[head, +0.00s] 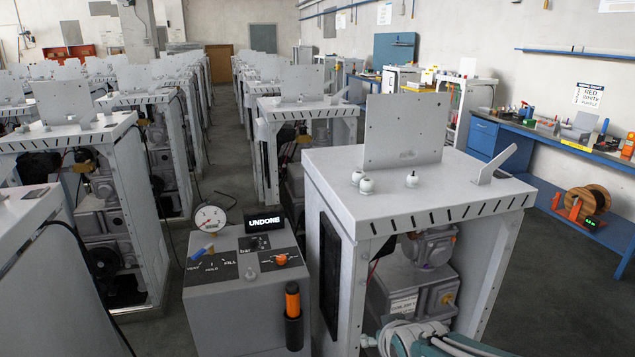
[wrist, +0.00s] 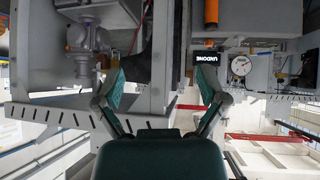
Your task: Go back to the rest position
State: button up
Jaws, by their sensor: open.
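My gripper (wrist: 160,86) shows in the wrist view with its two green-padded fingers spread wide and nothing between them. That view is upside down. The fingers point toward a grey dispenser frame (wrist: 158,50), with no clear contact visible. In the head view, teal and white parts of my arm show at the bottom, in front of the nearest dispenser frame (head: 420,190); the fingers cannot be made out there.
A grey control box (head: 235,300) with a gauge (head: 209,219), knobs, an orange-handled tool (head: 292,302) and an "UNDONE" display (head: 264,220) stands left of the nearest frame. Rows of frames recede behind. A blue workbench (head: 540,140) lines the right wall, with open floor before it.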

jog(key=s+d+r+m+g, duration=0.1)
jog(key=s+r, duration=0.2)
jog(key=s, duration=0.5)
jog(key=s+d+r+m+g, duration=0.1)
jog(key=s+r, duration=0.3)
jog(key=s, duration=0.5)
jog(key=shift+d+g+h, duration=0.3)
jog(key=shift+d+g, duration=0.3)
jog(key=shift+g, duration=0.2)
jog(key=shift+c, duration=0.3)
